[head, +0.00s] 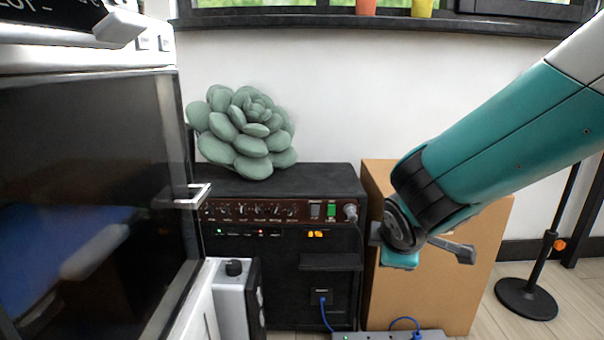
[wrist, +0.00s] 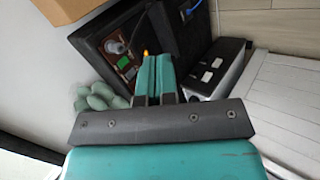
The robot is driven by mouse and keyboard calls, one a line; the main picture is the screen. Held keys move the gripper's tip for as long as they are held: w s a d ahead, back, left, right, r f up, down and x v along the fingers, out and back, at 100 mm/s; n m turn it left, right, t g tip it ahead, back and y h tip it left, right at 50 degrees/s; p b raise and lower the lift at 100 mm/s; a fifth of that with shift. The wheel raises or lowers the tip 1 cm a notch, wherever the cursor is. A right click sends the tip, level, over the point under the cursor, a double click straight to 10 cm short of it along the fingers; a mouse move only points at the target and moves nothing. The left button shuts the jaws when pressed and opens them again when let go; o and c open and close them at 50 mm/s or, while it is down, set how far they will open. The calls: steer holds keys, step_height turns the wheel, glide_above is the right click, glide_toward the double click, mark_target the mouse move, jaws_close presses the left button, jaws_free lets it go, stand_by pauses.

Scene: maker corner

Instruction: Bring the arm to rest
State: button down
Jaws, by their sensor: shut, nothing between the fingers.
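My teal arm (head: 510,125) reaches in from the upper right in the head view, bent down at the wrist joint. My gripper (head: 465,253) hangs at the end of it, in front of the cardboard box; only part of it shows there. In the wrist view my gripper (wrist: 158,80) has its two teal fingers side by side, shut, with nothing between them. They point toward the black amplifier, and I cannot tell the distance.
The black amplifier (head: 280,270) has a green succulent (head: 245,130) on top. The cardboard box (head: 440,300) stands right of it. A dark-fronted machine (head: 85,190) fills the left. A power strip (head: 390,335) lies low in front. A round stand base (head: 526,299) is at right.

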steer(key=s+r+m+g+y+p, duration=0.25)
steer(key=s+r, duration=0.25)
steer(key=s, duration=0.4)
steer(key=s+a+r+m+g+y+p, duration=0.1)
steer(key=s+r+m+g+p, duration=0.15)
steer(key=s+r, duration=0.4)
steer(key=s+r+m+g+y+p, duration=0.2)
steer(key=s+r+m+g, duration=0.1)
steer(key=s, duration=0.7)
step_height(320, 180, up, 37)
steer(key=p, duration=3.7)
steer(key=shift+a+r, duration=0.2)
steer(key=shift+a, duration=0.05)
